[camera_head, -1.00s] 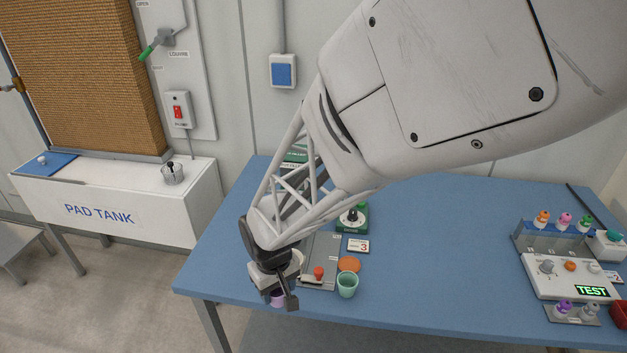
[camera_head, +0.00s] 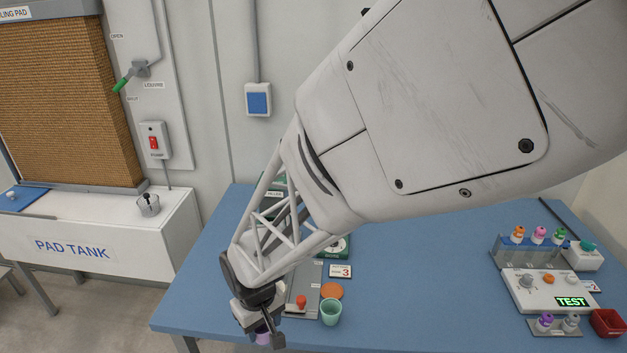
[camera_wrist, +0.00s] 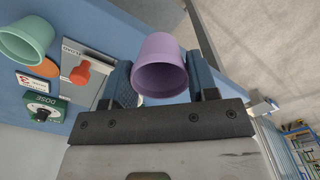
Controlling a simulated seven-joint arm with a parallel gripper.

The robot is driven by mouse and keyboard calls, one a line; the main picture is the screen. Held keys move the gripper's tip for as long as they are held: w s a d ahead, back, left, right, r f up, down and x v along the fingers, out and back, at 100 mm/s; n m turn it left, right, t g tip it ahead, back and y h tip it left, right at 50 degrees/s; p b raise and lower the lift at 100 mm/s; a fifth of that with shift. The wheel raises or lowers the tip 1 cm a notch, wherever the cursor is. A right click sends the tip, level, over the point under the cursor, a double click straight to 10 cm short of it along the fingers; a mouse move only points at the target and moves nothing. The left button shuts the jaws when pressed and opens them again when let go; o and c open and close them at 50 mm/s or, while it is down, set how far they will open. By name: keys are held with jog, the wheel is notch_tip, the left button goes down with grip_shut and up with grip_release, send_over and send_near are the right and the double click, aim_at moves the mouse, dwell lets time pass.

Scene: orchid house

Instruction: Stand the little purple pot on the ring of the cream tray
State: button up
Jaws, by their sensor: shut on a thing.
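The little purple pot (camera_head: 263,336) is between the fingers of my gripper (camera_wrist: 163,80), near the front left edge of the blue table. In the wrist view the purple pot (camera_wrist: 160,65) shows its open mouth, with a blue-padded finger on each side; it looks empty. My gripper is shut on it. In the head view the gripper body covers much of the pot. I cannot make out the cream tray or its ring in either view; my arm covers part of the table.
A mint green cup (camera_head: 331,312), an orange disc (camera_head: 331,290) and a grey plate with a red knob (camera_head: 301,302) lie just right of my gripper. A test device (camera_head: 545,290) and bottle racks stand at the right. The table's middle right (camera_head: 430,280) is clear.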

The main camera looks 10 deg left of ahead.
jog(key=d+r, duration=0.2)
jog(key=d, duration=0.5)
jog(key=shift+w+d, duration=0.15)
jog(key=shift+w, duration=0.25)
jog(key=w+a, duration=0.3)
jog(key=w, duration=0.1)
jog(key=w+a+f, duration=0.1)
jog(key=w+a, duration=0.1)
jog(key=w, duration=0.3)
jog(key=w+a, duration=0.3)
jog(key=w, duration=0.1)
jog(key=shift+w+a+f, duration=0.25)
jog(key=shift+a, duration=0.05)
jog(key=shift+f, duration=1.75)
jog(key=shift+f, duration=0.15)
jog(key=o, duration=0.9)
